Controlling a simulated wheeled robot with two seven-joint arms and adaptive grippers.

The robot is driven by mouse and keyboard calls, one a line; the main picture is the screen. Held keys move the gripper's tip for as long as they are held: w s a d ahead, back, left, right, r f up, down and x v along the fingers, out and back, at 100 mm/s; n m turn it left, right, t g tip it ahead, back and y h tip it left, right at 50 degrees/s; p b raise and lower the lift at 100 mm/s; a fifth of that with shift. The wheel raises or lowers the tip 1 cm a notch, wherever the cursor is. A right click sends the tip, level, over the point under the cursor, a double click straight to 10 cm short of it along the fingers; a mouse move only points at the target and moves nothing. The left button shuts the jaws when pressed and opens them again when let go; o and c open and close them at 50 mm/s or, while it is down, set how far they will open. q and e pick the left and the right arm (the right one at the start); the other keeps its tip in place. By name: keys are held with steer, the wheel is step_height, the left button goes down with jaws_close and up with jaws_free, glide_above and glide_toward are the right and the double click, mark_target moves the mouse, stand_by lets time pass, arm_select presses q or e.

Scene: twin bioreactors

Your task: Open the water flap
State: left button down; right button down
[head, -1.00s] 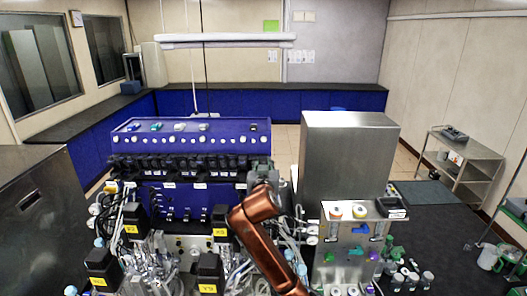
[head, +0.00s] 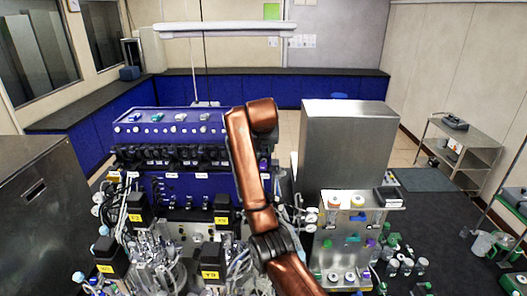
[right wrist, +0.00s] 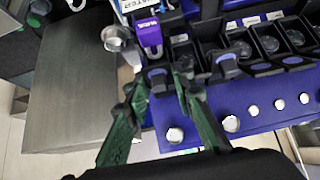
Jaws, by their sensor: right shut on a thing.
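The water flap (right wrist: 158,78) is a small dark piece with a blue mark on the front of the blue control unit. It shows in the right wrist view under a purple block (right wrist: 149,36) and a partly cut-off label reading WATER (right wrist: 138,5). My right gripper (right wrist: 161,84) has its green fingers on either side of the flap and is shut on it. In the head view my copper right arm hides most of that gripper and the flap. I cannot tell how far the flap is tilted. My left gripper is not in view.
The blue unit (head: 200,187) has a row of similar dark flaps (right wrist: 270,45). A tall steel cabinet (head: 345,145) stands close to its right. Bottles, tubing and black pumps (head: 140,208) crowd the front. A metal cup-like fitting (right wrist: 115,38) is beside the purple block.

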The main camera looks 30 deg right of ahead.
steer(key=shift+r+g, duration=0.15)
steer(key=shift+g, duration=0.15)
stand_by(0.4)
steer(key=c, duration=2)
jaws_free()
steer(key=shift+w, duration=0.1)
steer(key=shift+o, duration=0.2)
steer(key=v, duration=1.1)
steer(key=shift+s+r, duration=0.2)
steer(key=shift+r, duration=0.2)
